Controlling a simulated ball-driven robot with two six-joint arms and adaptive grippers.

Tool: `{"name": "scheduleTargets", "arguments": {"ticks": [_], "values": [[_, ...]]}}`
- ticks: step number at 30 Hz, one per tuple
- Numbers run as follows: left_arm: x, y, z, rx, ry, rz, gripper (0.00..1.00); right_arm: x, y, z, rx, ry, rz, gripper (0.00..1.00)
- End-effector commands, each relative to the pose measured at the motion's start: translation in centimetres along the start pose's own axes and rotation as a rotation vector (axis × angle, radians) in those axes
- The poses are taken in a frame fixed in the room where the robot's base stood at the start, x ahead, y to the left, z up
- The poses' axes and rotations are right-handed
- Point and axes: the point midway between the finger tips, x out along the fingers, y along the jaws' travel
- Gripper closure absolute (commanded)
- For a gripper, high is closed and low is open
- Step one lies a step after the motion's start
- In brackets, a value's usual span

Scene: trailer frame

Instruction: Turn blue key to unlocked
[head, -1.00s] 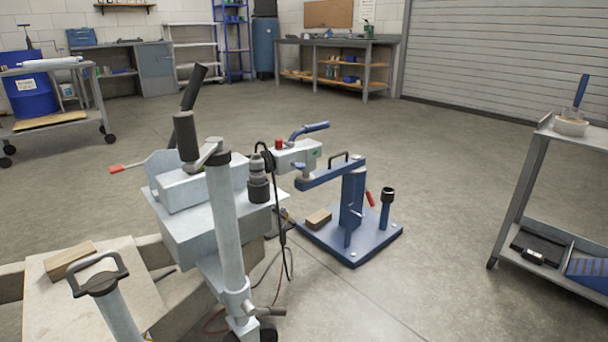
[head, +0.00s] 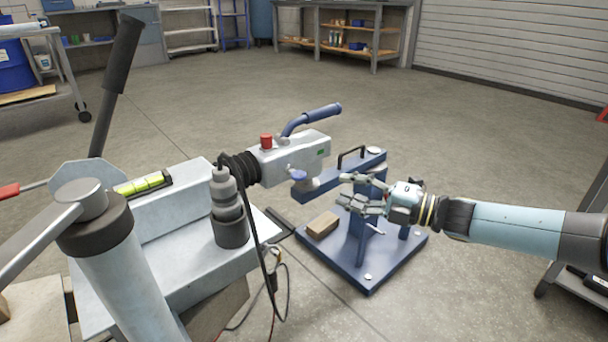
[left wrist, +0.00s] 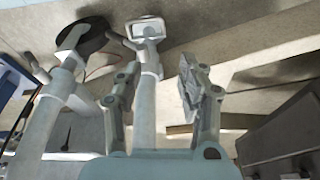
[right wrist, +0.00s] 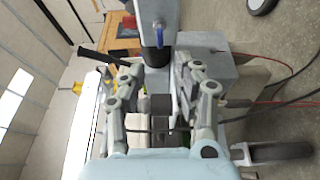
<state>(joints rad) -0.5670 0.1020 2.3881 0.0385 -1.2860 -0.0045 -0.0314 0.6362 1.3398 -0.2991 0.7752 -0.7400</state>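The blue key (head: 298,175) sits at the lower front end of the grey coupler head (head: 300,155) in the head view. In the right wrist view the blue key (right wrist: 158,35) stands out against a grey part, beyond the fingertips and roughly between them. Its exact turn angle is too small to read. My right gripper (head: 343,188) is open, to the right of the key and apart from it, its fingers pointing left. My left gripper (left wrist: 158,72) shows only in its wrist view, open, with nothing between its fingers.
A blue stand (head: 375,255) with an upright post and arm is close around my right gripper. A wooden block (head: 323,224) lies on its base. A blue handle (head: 312,118) and red knob (head: 266,141) top the coupler. A black cable hangs nearby. Open floor lies behind.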

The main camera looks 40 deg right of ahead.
Motion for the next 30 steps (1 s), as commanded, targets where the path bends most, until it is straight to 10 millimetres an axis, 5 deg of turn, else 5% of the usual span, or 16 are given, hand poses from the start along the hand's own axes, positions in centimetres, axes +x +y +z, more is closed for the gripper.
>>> {"name": "scheduleTargets", "arguments": {"ticks": [5, 18, 30], "values": [[-0.8, 0.4, -0.7, 0.001, 0.028, 0.009, 0.6, 2.5, -0.3, -0.1, 0.0, 0.0, 0.004, 0.67], [4.6, 0.3, -1.5, -0.005, 0.29, -0.009, 0.6, 9.1, -0.2, 0.0, 0.004, -0.002, 0.002, 0.67], [5.2, 0.3, -1.8, -0.004, 0.359, -0.013, 0.6, 10.6, 0.1, 0.0, 0.003, -0.002, 0.002, 0.67]]}}
